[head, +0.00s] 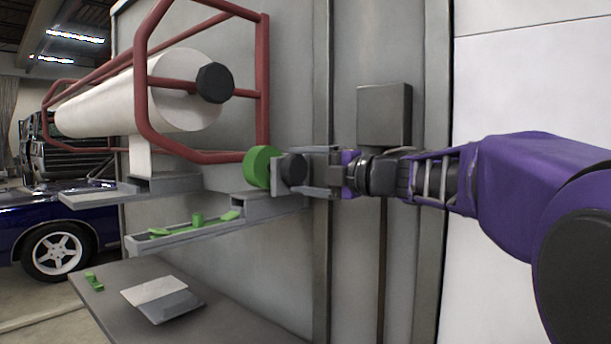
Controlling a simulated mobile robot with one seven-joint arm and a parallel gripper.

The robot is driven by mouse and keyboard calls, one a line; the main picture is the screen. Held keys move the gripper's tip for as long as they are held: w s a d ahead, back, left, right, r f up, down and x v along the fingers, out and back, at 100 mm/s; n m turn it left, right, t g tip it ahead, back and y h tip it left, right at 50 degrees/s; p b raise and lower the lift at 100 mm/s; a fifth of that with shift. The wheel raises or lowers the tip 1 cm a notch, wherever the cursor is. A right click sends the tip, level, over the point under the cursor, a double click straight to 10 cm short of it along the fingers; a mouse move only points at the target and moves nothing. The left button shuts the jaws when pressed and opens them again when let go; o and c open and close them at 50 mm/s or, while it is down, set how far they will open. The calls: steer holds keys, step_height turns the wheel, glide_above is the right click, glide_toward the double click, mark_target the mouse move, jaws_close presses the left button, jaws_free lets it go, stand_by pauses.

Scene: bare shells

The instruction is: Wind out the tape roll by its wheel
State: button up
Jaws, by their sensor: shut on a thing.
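The tape roll (259,167) looks like a green disc, mounted near the grey wall at the end of a grey ledge. A dark round wheel (294,169) sits on its right side. My gripper (300,171) reaches in from the right, level, with its grey fingers closed around the wheel. The far finger and part of the wheel are hard to make out. The fingers partly cover the wheel, and its exact grip points are hidden.
A large white roll (100,105) with a black knob (214,83) lies in a red tube frame (264,70) above left. A grey tray (150,247) with green pieces is below left. A low table (230,315) holds two flat plates. A grey box (384,114) juts from the wall above my gripper.

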steer(key=shift+n, duration=0.3)
steer(key=o, duration=1.2)
steer(key=shift+o, duration=0.2)
